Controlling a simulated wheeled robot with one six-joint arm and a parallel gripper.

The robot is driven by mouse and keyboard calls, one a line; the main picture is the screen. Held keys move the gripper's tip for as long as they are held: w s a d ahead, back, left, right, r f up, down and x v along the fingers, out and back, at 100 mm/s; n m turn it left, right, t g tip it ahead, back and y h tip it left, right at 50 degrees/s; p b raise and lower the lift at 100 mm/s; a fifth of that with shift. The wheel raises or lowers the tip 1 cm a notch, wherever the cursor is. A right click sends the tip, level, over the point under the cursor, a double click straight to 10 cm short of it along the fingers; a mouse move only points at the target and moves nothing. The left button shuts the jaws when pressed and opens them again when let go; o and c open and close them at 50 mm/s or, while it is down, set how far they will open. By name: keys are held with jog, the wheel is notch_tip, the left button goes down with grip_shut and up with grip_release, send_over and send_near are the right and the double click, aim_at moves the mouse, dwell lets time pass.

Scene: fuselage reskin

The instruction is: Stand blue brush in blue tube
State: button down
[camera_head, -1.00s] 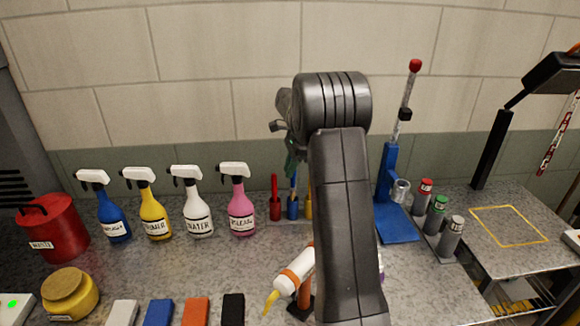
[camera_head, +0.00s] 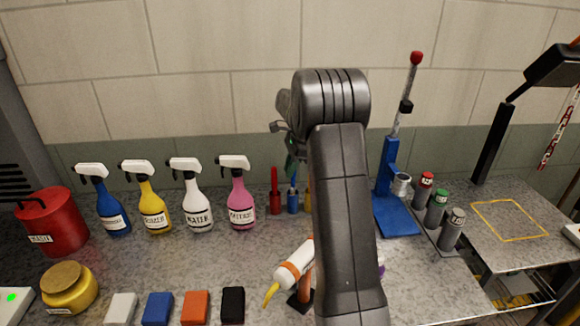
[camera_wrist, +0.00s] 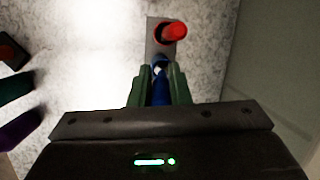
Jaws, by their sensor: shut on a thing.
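My gripper (camera_wrist: 159,88) is shut on the blue brush (camera_wrist: 160,93), whose handle shows between the green-grey fingers in the wrist view. The blue tube (camera_head: 293,203) stands in a row at the back of the bench, between a red tube and a yellow one. In the head view my gripper (camera_head: 291,165) is right above the blue tube, partly hidden by my arm. In the wrist view the blue tube (camera_wrist: 159,62) is just past the fingertips, in line with the brush. I cannot tell whether the brush's lower end is inside the tube.
The red tube (camera_head: 275,204) with a red brush stands close on the left. The yellow tube (camera_head: 308,200) is mostly behind my arm. Several spray bottles (camera_head: 241,204) stand further left. A blue press stand (camera_head: 396,215) is to the right. A white-and-orange glue bottle (camera_head: 293,267) is in front.

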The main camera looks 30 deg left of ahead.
jog(key=shift+f, duration=0.35)
jog(key=c, duration=0.8)
grip_release()
notch_tip(320, 180, up, 10)
jog(key=p, duration=0.2)
dwell(0.8)
notch_tip(320, 180, down, 9)
jog(key=b, duration=0.1)
dwell(0.5)
